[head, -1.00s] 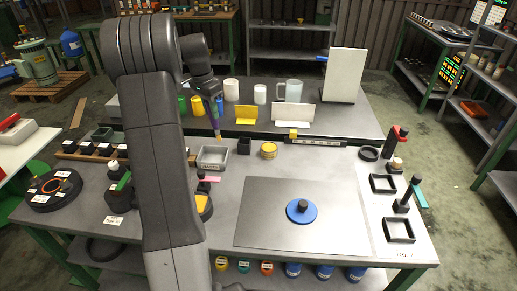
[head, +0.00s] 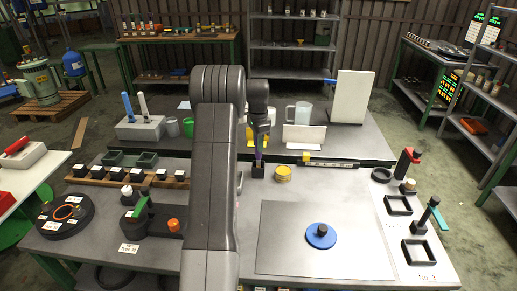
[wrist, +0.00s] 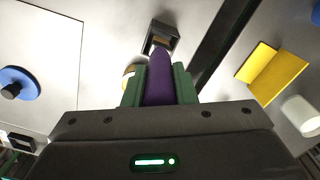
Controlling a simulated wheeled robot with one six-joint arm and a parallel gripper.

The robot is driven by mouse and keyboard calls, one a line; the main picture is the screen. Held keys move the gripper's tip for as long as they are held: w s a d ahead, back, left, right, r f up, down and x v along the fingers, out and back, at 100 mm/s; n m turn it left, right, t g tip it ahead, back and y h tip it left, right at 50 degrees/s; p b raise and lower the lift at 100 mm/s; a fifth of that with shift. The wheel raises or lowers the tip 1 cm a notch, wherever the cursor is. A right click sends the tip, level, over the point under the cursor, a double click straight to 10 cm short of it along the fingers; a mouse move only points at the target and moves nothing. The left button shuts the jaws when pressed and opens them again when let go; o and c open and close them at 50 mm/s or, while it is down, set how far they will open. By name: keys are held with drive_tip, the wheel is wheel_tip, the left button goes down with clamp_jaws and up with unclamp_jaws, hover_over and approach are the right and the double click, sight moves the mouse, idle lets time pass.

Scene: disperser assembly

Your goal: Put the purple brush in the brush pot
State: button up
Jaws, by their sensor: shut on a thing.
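My gripper (head: 260,132) is shut on the purple brush (head: 257,153) and points down at the back of the near table. In the wrist view the purple brush (wrist: 165,78) sits between the green finger pads (wrist: 160,88). The brush pot, a small black square holder (head: 258,171), stands on the table right below the brush. In the wrist view the pot (wrist: 160,36) lies just beyond the brush's far end, which overlaps its near side. I cannot tell whether the brush tip is inside the pot or above it.
A stack of yellow discs (head: 283,174) stands close to the right of the pot. A level-like bar (head: 333,163) lies behind. A white card (head: 304,136) and a clear mug (head: 299,113) are on the back table. A blue disc (head: 321,236) lies on a mat in front.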

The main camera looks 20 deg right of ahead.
drive_tip(key=shift+f, duration=1.45)
drive_tip(key=o, duration=1)
wheel_tip(320, 180, up, 12)
drive_tip(key=shift+r+b, duration=0.2)
drive_tip(key=shift+b, duration=0.55)
